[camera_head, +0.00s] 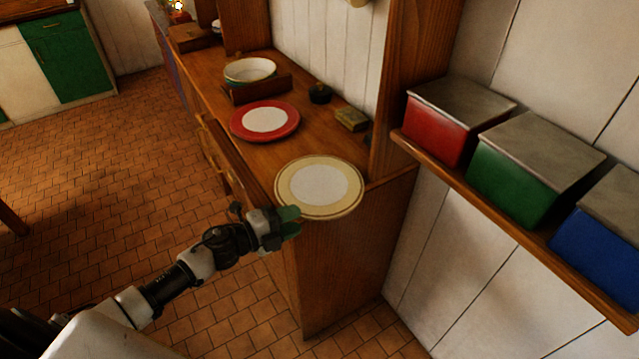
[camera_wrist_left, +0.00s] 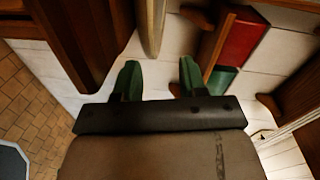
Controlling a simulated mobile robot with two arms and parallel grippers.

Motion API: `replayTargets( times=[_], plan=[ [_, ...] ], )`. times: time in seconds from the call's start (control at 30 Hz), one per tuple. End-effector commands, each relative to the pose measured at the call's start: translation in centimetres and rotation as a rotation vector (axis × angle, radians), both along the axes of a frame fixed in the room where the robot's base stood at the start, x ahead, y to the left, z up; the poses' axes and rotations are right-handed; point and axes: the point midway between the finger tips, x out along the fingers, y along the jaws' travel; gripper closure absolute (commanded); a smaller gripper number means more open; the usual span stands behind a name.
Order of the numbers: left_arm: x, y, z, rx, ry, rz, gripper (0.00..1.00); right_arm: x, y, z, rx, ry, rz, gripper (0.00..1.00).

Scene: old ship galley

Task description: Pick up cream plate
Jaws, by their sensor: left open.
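The cream plate (camera_head: 320,187), with a yellowish rim and a pale centre, lies at the near end of the wooden counter, its rim reaching out over the counter's end. My left gripper (camera_head: 290,221), with green fingertips, is at the plate's near left rim. In the left wrist view the gripper (camera_wrist_left: 158,78) is open with nothing between its fingers. A thin cream edge, which looks like the plate (camera_wrist_left: 152,28) seen edge-on, stands just beyond the fingertips, roughly in line with the gap. Whether a finger touches the rim is unclear. My right gripper is not in view.
A red plate (camera_head: 265,120) with a white centre lies farther back on the counter (camera_head: 330,140), before stacked bowls (camera_head: 249,70). A wall shelf (camera_head: 500,215) at right carries red, green and blue boxes. Tiled floor (camera_head: 110,190) at left is mostly clear.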

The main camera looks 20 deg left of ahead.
Motion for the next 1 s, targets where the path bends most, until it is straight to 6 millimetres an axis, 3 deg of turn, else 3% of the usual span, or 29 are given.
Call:
replayTargets(
  times=[0.4, 0.67, 0.93, 1.0],
  plan=[
    [3.7, -3.3, -1.0, -0.002, 0.001, 0.001, 0.58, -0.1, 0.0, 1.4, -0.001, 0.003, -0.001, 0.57],
    [3.9, -3.5, -1.1, 0.0, 0.0, 0.0, 0.58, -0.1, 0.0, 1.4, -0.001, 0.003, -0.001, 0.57],
    [3.9, -3.5, -1.1, -0.001, 0.001, 0.0, 0.97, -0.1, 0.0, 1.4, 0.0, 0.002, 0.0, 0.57],
    [3.9, -3.5, -1.1, -0.001, 0.001, 0.001, 1.0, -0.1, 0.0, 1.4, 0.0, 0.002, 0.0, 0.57]
  ],
)
